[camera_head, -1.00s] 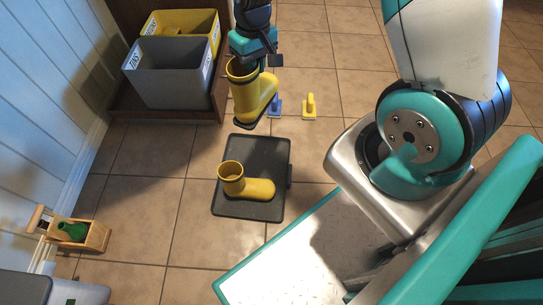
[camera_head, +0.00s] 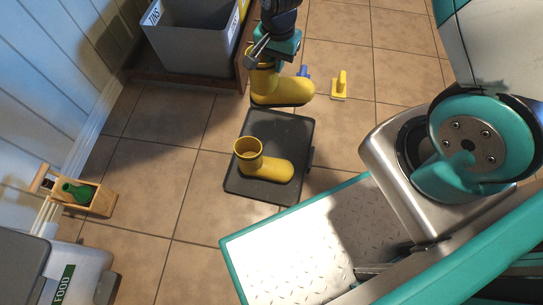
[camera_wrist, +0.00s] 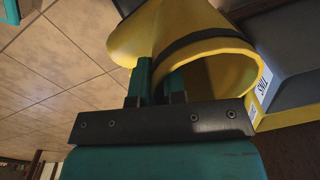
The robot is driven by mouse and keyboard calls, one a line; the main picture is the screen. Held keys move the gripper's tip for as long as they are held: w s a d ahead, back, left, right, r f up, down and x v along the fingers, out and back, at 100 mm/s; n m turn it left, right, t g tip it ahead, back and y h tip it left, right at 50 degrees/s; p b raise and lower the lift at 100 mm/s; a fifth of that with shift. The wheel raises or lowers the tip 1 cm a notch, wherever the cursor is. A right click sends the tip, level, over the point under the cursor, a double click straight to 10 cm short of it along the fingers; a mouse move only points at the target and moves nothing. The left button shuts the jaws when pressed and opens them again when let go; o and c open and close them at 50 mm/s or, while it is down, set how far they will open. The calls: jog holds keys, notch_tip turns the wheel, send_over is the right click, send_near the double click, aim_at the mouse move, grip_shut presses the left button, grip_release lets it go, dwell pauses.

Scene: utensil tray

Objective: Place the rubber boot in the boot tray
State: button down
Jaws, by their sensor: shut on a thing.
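My gripper (camera_head: 262,54) is shut on the rim of a yellow rubber boot (camera_head: 282,88) with a dark sole. The boot hangs upright, toe to the right, just beyond the far edge of the boot tray in the head view. In the wrist view the boot (camera_wrist: 190,35) shows its open top, with teal fingers (camera_wrist: 158,80) at its rim. The black boot tray (camera_head: 237,189) lies on the floor and holds a second yellow boot (camera_head: 265,165), upright, toe to the right. The gap between the held boot and the floor is hard to judge.
A grey bin (camera_head: 190,42) marked TINS stands on a brown shelf at the back left. A yellow brush-like item (camera_head: 340,85) and a blue one (camera_head: 303,72) stand behind the tray. A wooden caddy with a green bottle (camera_head: 78,192) is at the left wall.

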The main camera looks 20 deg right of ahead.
aim_at(270, 89)
jog(key=shift+a+f+m, duration=0.35)
jog(key=shift+f, duration=0.2)
jog(key=shift+a+f+m, duration=0.3)
jog(key=shift+f+m, duration=0.05)
jog(key=shift+f, duration=0.15)
jog(key=shift+a+f+b, duration=0.1)
jog(key=shift+f+b, duration=0.25)
jog(key=shift+b, duration=0.1)
notch_tip(270, 89, down, 20)
jog(key=b, duration=1)
jog(key=shift+r+b, duration=0.25)
jog(key=shift+b, duration=0.15)
jog(key=shift+f, duration=0.1)
jog(key=c, duration=1.2)
grip_release()
jog(key=shift+o, duration=0.2)
